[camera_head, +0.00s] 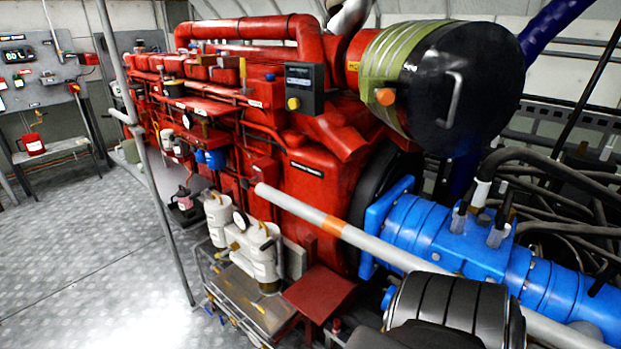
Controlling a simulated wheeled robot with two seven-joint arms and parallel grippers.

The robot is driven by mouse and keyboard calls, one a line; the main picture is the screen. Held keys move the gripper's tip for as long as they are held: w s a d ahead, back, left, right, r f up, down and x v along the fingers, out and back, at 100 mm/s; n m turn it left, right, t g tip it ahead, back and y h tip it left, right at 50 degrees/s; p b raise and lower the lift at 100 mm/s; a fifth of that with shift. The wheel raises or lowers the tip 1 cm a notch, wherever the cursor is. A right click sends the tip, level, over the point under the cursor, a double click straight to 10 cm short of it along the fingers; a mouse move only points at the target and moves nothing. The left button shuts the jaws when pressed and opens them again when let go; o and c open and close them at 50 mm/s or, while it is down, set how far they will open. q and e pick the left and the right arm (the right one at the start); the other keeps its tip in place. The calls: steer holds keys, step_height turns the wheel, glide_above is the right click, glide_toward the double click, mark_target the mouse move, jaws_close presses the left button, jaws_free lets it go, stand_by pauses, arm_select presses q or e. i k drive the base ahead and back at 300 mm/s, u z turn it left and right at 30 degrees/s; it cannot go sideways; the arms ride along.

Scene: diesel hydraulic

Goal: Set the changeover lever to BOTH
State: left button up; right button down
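A white twin-canister filter unit (262,262) stands low beside the red engine, left of the picture's middle. A round gauge (240,220) sits between its canisters. No BOTH marking or lever setting can be read from here. Neither of my grippers is in view.
The red engine (315,190) fills the middle. A blue housing (440,235) and a ribbed black cylinder (455,305) are at right. Open metal floor (80,250) lies left, crossed by a thin grey post (160,210).

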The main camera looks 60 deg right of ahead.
mark_target(220, 255)
steer(key=z, duration=1.5)
